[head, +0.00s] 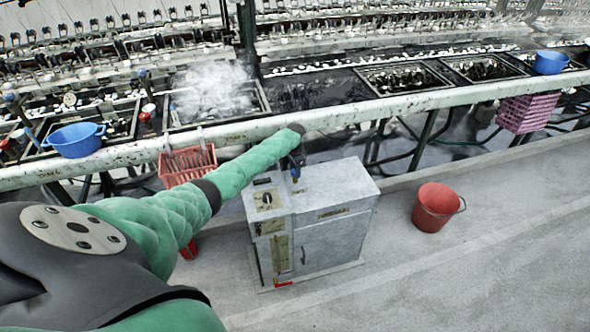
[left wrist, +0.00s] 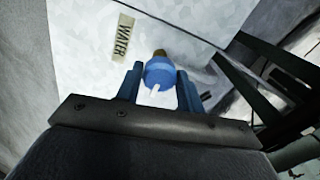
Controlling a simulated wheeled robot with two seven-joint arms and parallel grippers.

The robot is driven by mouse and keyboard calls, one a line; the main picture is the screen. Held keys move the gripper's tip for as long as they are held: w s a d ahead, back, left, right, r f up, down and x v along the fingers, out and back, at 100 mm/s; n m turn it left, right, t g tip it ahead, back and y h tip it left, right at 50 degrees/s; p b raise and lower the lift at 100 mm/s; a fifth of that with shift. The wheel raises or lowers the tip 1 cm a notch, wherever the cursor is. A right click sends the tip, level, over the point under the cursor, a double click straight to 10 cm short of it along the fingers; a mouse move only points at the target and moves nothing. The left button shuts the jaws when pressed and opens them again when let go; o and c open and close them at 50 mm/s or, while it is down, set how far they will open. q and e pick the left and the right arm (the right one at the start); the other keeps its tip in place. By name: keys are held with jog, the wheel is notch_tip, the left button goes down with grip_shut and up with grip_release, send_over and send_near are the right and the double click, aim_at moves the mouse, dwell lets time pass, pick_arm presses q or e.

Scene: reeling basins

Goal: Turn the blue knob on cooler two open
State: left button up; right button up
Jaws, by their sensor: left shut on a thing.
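The blue knob (left wrist: 159,73) shows in the left wrist view, with a white mark on it and a brass-coloured stem behind it. My left gripper (left wrist: 160,88) has its two blue fingers on either side of the knob and is shut on it. In the head view my left gripper (head: 296,165) is at the back left of the grey cooler cabinet's top (head: 338,188), and the knob is hard to make out there. A label reading "WATER" (left wrist: 122,38) is on the pale surface near the knob. My right gripper is not in view.
A red bucket (head: 436,207) stands on the floor right of the cabinet. A red crate (head: 187,163) is left of my forearm. Blue basins (head: 76,139) and (head: 551,62) sit along the long white rail (head: 400,104). A pink basket (head: 526,112) hangs at right. Steam rises from a basin.

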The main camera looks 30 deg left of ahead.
pick_arm(q)
jog(key=shift+w+r, duration=0.1)
jog(key=shift+r, duration=0.05)
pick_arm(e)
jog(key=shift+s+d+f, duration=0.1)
pick_arm(q)
jog(key=o, duration=1)
jog(key=shift+r, duration=0.4)
notch_tip(320, 180, up, 6)
jog(key=shift+f+b, duration=0.15)
jog(key=shift+b, duration=0.95)
jog(key=shift+r, duration=0.6)
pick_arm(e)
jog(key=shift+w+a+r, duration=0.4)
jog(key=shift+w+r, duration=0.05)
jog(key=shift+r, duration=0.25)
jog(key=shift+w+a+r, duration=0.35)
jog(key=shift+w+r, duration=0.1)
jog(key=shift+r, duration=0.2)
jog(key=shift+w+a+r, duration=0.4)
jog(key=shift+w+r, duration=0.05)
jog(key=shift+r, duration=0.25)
